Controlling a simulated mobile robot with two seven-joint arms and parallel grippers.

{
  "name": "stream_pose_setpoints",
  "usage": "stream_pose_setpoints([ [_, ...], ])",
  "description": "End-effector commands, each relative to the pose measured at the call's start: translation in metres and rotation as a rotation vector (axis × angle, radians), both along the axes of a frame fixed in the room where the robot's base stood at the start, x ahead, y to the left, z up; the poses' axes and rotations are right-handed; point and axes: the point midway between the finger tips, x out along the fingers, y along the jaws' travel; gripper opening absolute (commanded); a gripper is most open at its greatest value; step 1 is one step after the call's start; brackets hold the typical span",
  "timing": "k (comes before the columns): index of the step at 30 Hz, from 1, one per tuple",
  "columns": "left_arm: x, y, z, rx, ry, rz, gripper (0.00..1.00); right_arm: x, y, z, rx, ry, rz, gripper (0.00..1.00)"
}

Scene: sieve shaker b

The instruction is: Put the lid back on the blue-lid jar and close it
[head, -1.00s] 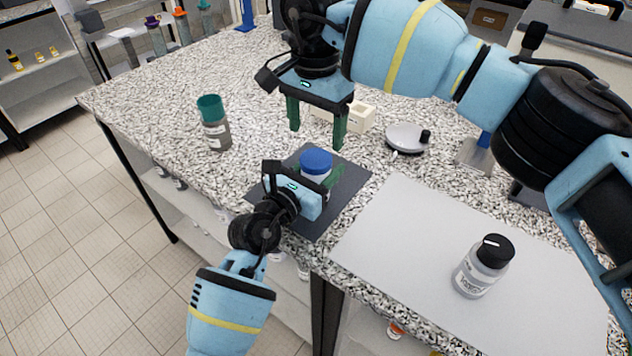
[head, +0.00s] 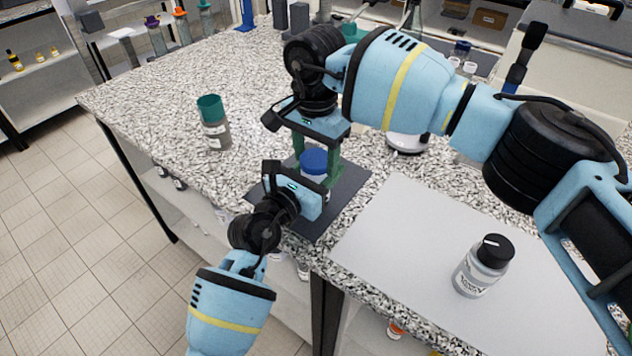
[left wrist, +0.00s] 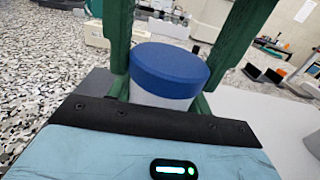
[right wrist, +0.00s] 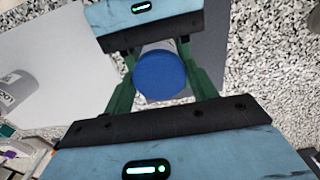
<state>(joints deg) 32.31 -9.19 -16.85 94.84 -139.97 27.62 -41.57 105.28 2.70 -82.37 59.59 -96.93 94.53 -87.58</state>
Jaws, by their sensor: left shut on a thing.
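The blue-lid jar stands upright on a dark mat (head: 345,190). Its blue lid (head: 314,160) sits on top of the pale jar body (left wrist: 158,100) and looks level; I cannot tell how tightly it is on. My left gripper (head: 316,182) is shut on the jar body, below the lid, from the near-left side. My right gripper (head: 317,163) points down from above, its green fingers on either side of the lid. In the right wrist view the lid (right wrist: 160,75) lies between those fingers, which look open, with slight gaps.
A teal-capped jar (head: 214,128) stands to the left on the speckled bench. A black-capped jar (head: 482,268) stands on the light grey board at right. A round white device (head: 405,143) is behind the mat, partly hidden by my right arm. The bench's front edge is close to the mat.

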Motion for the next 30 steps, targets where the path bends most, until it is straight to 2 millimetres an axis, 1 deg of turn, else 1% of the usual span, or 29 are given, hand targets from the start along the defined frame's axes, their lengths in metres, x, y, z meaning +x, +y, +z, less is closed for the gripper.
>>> stream_pose_setpoints([
  [1,0.0,0.0,-0.0007,0.001,0.001,0.0,0.0,0.0001,-0.0001,0.0001,0.0,0.0,0.0,0.5],
  [6,-0.0001,-0.0002,-0.0006,0.001,0.001,0.0,0.0,0.0001,0.0,0.0002,0.001,-0.001,0.0,0.28],
  [7,-0.0001,-0.0002,-0.0006,0.001,0.001,0.0,0.0,0.0001,0.0,0.0002,0.001,-0.001,0.0,0.27],
  [11,-0.0002,-0.0002,-0.0006,0.001,0.001,-0.001,0.0,0.0002,0.0001,0.0003,0.001,-0.001,-0.037,0.27],
  [14,-0.0002,-0.0003,-0.0005,0.001,0.001,-0.001,0.0,0.0003,0.0,0.0003,0.001,-0.001,-0.142,0.27],
  [18,-0.0003,-0.0004,-0.0005,0.001,0.001,-0.001,0.0,0.0003,0.0001,0.0003,0.002,-0.001,-0.343,0.27],
  [22,-0.0004,-0.0005,-0.0005,0.001,0.0,-0.001,0.0,0.0004,0.0001,0.0003,0.002,-0.001,-0.489,0.27],
  [26,-0.0004,-0.0006,-0.0005,0.001,0.0,-0.001,0.0,0.0005,0.0001,0.0003,0.002,-0.001,-0.559,0.27],
  [30,-0.0004,-0.0007,-0.0005,0.001,0.0,-0.002,0.0,0.0006,0.0001,0.0003,0.002,-0.001,-0.569,0.27],
])
